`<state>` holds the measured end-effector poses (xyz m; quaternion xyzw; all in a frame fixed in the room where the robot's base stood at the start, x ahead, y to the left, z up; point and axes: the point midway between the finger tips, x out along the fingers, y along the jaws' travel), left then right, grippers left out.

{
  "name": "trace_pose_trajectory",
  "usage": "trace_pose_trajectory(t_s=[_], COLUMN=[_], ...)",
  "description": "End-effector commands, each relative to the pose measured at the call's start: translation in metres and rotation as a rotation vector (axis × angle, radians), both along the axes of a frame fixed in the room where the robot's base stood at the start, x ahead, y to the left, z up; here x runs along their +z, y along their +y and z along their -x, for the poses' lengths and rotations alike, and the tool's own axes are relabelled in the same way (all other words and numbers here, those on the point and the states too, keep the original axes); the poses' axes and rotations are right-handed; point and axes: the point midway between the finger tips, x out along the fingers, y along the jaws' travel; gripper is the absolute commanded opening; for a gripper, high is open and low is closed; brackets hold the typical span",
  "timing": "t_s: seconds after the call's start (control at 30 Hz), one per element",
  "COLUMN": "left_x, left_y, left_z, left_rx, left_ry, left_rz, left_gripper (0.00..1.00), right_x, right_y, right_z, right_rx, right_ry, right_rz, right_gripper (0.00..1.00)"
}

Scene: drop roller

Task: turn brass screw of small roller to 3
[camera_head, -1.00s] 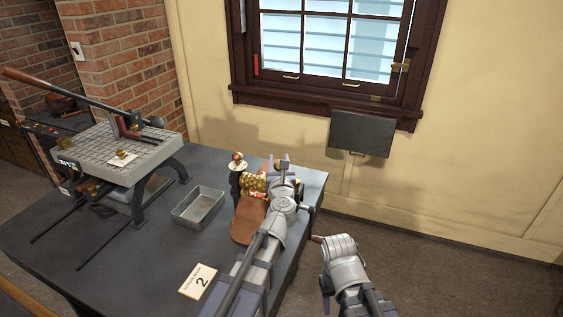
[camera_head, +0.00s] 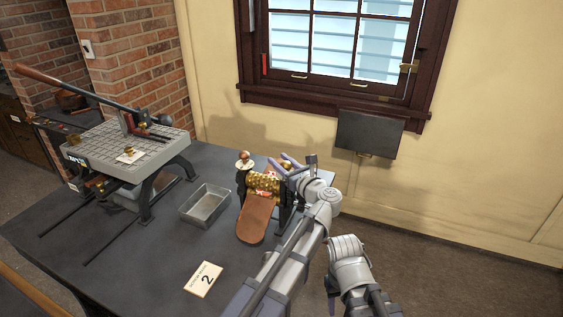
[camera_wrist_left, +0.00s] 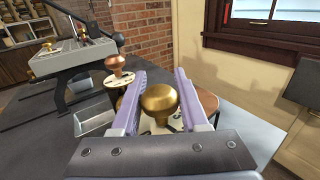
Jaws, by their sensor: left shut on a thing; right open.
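The small roller (camera_head: 265,184), gold and patterned, stands at the table's far right, with a brown leather strip (camera_head: 257,217) running from it toward me. A copper-coloured knob (camera_head: 243,156) stands over a pale dial at its left end; it also shows in the left wrist view (camera_wrist_left: 118,64). My left gripper (camera_head: 287,164) is at the roller's right end. In the left wrist view its lilac fingers are on either side of a round brass screw head (camera_wrist_left: 160,101), shut on it. The dial under this screw is mostly hidden, and its numbers cannot be read. My right arm shows at lower right, its fingers hidden.
A press with a gridded bed (camera_head: 115,150) and long lever stands at left. A dark panel (camera_head: 369,134) hangs on the wall below the window.

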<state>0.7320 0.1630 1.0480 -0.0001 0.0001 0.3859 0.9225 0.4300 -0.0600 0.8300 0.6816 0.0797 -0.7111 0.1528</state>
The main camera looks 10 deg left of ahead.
Motion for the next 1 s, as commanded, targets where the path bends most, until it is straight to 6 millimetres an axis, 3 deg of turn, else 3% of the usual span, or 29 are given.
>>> trace_pose_trajectory(t_s=[0.4,0.43,0.7,1.0], left_x=[0.0006,0.0006,0.0004,0.0002], left_y=[0.0004,0.0004,0.0004,0.0008], left_z=[-0.0008,-0.0008,-0.0005,0.0001], left_rx=[0.005,0.005,0.005,0.005], left_ry=[-0.001,-0.001,-0.001,-0.001], left_rz=[-0.002,-0.002,-0.001,-0.001], left_gripper=[0.0,0.45,0.73,0.73], right_x=[0.0002,0.0003,0.0002,0.0001], right_y=[0.0,0.0,0.0,0.0], right_z=[0.0,0.0,0.0,0.0], right_rx=[0.0,0.0,0.0,0.0], right_ry=[0.0,0.0,0.0,0.0], right_rz=[0.0,0.0,0.0,0.0], right_gripper=[0.5,0.5,0.5,0.5])
